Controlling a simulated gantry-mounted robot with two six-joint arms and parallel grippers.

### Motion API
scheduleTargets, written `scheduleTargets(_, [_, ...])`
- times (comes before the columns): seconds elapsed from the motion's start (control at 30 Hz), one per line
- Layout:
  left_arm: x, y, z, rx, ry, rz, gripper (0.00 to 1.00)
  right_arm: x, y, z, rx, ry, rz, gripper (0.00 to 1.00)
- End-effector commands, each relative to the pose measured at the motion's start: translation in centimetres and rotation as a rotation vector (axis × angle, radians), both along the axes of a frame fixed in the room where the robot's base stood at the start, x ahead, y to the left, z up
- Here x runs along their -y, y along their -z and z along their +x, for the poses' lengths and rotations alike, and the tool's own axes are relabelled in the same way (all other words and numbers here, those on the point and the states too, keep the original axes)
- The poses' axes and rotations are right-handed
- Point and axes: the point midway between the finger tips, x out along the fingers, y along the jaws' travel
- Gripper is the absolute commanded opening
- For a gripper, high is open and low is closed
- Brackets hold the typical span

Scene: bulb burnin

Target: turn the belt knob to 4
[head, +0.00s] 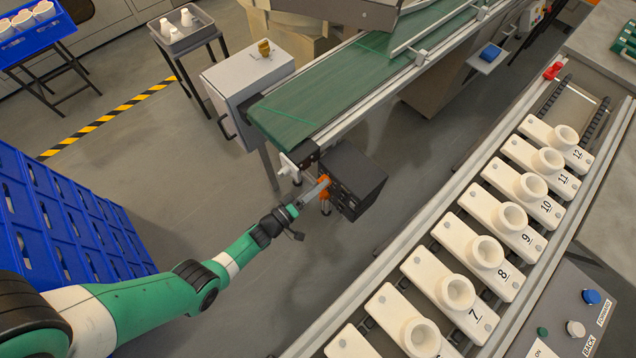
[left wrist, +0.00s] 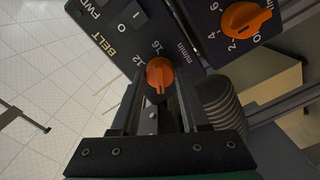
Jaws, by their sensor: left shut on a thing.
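The black control box (head: 352,178) hangs at the near end of the green conveyor. In the left wrist view its panel (left wrist: 112,65) shows the word BELT, the numbers 12 and 16 and "m/min" around the orange belt knob (left wrist: 160,72). My left gripper (left wrist: 160,92) is shut on this knob, with its fingers on either side. The fingers hide the lower part of the dial, so I cannot tell the setting. In the head view my left gripper (head: 318,189) reaches the box's left face. My right gripper is not in view.
The green conveyor (head: 340,90) rises behind the box. Numbered white sockets (head: 485,255) line the right. Blue crates (head: 65,220) stand at left.

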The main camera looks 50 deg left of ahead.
Motion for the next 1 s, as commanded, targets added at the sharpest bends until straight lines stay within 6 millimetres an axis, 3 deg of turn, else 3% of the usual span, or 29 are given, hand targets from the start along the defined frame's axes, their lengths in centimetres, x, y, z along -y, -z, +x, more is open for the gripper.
scheduleTargets(0.4, [0.0, -0.1, 0.0, 0.002, 0.000, -0.007, 0.00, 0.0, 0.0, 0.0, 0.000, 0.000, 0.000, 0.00])
scheduleTargets(0.43, [0.0, -0.1, 0.0, 0.002, 0.000, -0.006, 0.50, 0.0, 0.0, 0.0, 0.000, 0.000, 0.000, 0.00])
scheduleTargets(0.57, [0.0, -0.1, 0.0, 0.001, 0.000, -0.006, 0.74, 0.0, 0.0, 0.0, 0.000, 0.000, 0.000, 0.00])
scheduleTargets(0.87, [0.0, 0.0, -0.1, 0.000, 0.000, -0.006, 0.75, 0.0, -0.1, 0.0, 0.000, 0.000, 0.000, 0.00])
scheduleTargets(1.0, [-0.1, -0.2, -1.4, -0.001, -0.002, -0.006, 0.75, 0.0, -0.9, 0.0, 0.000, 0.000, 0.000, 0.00])
